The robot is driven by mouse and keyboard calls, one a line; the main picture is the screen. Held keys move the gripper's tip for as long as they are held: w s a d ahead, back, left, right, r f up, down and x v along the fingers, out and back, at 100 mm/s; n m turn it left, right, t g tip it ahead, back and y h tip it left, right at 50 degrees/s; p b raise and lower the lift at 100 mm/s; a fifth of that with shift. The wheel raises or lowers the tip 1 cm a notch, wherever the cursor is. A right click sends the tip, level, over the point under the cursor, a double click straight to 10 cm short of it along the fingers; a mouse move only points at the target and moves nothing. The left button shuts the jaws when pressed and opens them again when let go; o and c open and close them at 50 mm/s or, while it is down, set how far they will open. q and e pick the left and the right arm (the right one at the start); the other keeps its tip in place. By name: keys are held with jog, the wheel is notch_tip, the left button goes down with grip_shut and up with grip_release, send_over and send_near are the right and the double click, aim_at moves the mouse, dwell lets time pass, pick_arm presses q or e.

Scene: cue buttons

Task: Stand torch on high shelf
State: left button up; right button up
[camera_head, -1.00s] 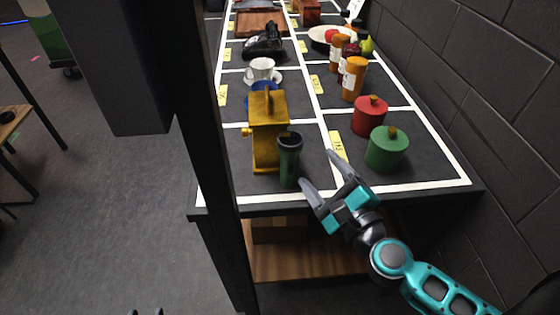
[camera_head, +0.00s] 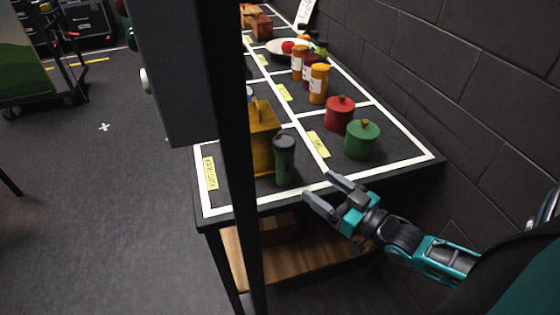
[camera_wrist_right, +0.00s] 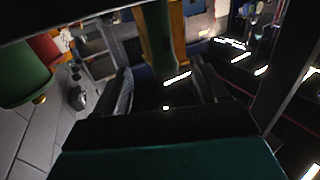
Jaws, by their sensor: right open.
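The torch, a dark green cylinder with a wider dark head (camera_head: 285,160), stands upright near the front edge of the black table top. In the right wrist view a dark green upright shape, likely the torch (camera_wrist_right: 157,40), shows beyond and between the fingers. My right gripper (camera_head: 320,186) is open and empty at the table's front edge, just right of the torch and apart from it. My left gripper is not in view. I cannot tell which surface is the high shelf; a wooden lower shelf (camera_head: 265,262) shows under the table top.
A yellow lantern-like object (camera_head: 263,140) stands close behind the torch, partly hidden by a dark post (camera_head: 236,180). Red (camera_head: 339,114) and green (camera_head: 361,141) lidded canisters stand to the right. Orange bottles (camera_head: 318,84) and a plate (camera_head: 285,47) are farther back. A block wall (camera_head: 450,90) bounds the right.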

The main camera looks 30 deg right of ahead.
aim_at(290, 169)
jog(key=x, duration=0.6)
jog(key=shift+w, duration=0.2)
jog(key=shift+f+b+x, duration=0.2)
jog(key=shift+b+x, duration=0.05)
jog(key=shift+x, duration=1.15)
jog(key=shift+f+b+x, duration=0.2)
jog(key=shift+b+x, duration=0.05)
jog(key=shift+x, duration=1.2)
jog(key=shift+c, duration=0.4)
jog(key=c, duration=1.2)
jog(key=shift+c, duration=0.2)
jog(key=shift+r, duration=0.15)
